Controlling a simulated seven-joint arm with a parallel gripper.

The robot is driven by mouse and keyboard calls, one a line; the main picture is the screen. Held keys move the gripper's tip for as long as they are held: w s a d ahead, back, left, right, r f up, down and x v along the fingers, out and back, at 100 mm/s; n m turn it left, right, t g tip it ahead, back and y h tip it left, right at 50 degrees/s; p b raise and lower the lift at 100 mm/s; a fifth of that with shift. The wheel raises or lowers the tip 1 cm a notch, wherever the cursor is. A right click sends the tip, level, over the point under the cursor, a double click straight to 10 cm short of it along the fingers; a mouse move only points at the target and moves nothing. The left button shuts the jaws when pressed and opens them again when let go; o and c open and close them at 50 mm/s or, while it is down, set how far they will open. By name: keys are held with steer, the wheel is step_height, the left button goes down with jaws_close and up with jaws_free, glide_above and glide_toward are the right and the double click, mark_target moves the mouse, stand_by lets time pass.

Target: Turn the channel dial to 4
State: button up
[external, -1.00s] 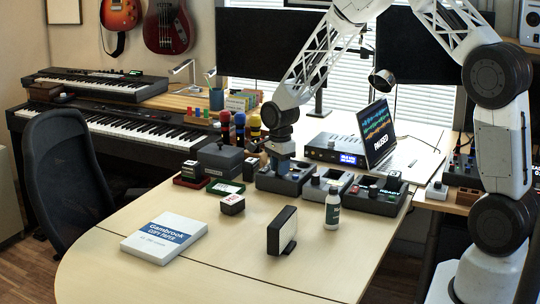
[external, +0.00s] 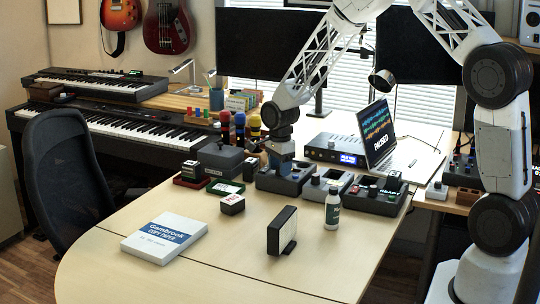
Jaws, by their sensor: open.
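My gripper (external: 284,166) points down over the left box (external: 289,183). Its fingers are at or just above the top of that box and hide whatever is there. The middle box (external: 325,186) has small light knobs on top. The right box (external: 375,197) carries a "READY" label and small controls. The channel dial and its numbers are too small or hidden to make out. My gripper is open; I cannot tell whether its fingers touch anything.
A small bottle (external: 333,210) and an upright dark panel (external: 282,231) stand in front of the boxes. A paper ream (external: 164,238) lies at the front left. An open laptop (external: 376,134) reads "PAUSED" behind. The table's front middle is clear.

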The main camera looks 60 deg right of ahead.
steer(key=shift+r, duration=3.9)
steer(key=shift+s+a+r, duration=0.1)
steer(key=shift+a+r, duration=0.1)
steer(key=shift+r, duration=0.1)
steer(key=s+a+r+n+t, duration=0.1)
steer(key=s+a+r+n, duration=1.1)
steer(key=s+a+r, duration=0.5)
steer(key=s+a+r+n, duration=0.2)
steer(key=s+n, duration=0.2)
steer(key=s, duration=0.4)
steer(key=s+a+r+n+t, duration=0.1)
steer(key=s+a+r+n, duration=0.1)
steer(key=s, duration=0.6)
steer(key=s+a+r+n, duration=0.2)
steer(key=s+a+n, duration=0.1)
steer(key=s+n, duration=0.3)
steer(key=s, duration=0.2)
steer(key=shift+s+a+t, duration=0.15)
steer(key=shift+s+t, duration=0.15)
steer(key=shift+s, duration=0.1)
